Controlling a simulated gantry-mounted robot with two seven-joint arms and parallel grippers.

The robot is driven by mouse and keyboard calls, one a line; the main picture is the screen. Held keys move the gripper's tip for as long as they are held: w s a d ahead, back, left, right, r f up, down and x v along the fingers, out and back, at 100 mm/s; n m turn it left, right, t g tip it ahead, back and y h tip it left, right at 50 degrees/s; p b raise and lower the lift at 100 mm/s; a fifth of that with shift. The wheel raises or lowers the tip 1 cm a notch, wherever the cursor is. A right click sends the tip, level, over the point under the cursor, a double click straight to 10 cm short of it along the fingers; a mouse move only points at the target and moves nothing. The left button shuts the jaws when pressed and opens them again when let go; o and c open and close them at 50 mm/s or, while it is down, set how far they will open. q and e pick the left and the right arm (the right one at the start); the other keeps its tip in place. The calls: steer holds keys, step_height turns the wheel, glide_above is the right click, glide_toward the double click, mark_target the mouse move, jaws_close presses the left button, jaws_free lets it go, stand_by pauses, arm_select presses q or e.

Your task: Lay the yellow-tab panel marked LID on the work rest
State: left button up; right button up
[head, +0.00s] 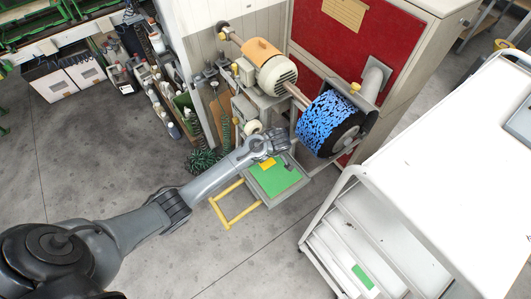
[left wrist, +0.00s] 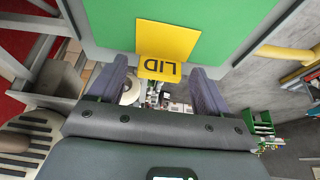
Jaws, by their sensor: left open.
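The green panel (head: 272,181) lies on a grey plate (head: 263,198), which looks like the work rest, below the blue brush wheel. Its yellow tab (head: 267,163) shows beside my left gripper. In the left wrist view the tab (left wrist: 168,45) reads LID upside down, and the green panel (left wrist: 110,22) extends beyond it. My left gripper (left wrist: 160,70) is open, with one finger on each side of the tab's near end. Small gaps seem to separate the fingers from the tab. My right gripper is not in view.
A blue brush wheel (head: 327,124) on a motor shaft stands just above and right. A yellow frame (head: 228,207) juts out left of the plate. A white cart (head: 440,150) fills the right side. A small green piece (head: 362,277) lies on its lower shelf.

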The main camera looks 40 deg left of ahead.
mark_target(271, 168)
arm_select(q)
steer(key=b+v, duration=0.2)
steer(key=v, duration=1)
steer(key=s+d+f+m+t+h, duration=0.1)
steer(key=s+d+f+m, duration=0.25)
steer(key=s, duration=0.25)
steer(key=s+d+f+m+h, duration=0.1)
steer(key=s+d+f+m, duration=0.15)
steer(key=s+m, duration=0.3)
steer(key=s+d+r+m+t+h, duration=0.1)
steer(key=s+d+m+h, duration=0.1)
steer(key=s+m, duration=0.6)
steer(key=s, duration=0.6)
steer(key=shift+s+r+t, duration=0.3)
steer(key=shift+s, duration=0.05)
steer(key=shift+d, duration=0.1)
step_height(271, 168, up, 5)
steer(key=p, duration=0.5)
steer(key=shift+r, duration=0.1)
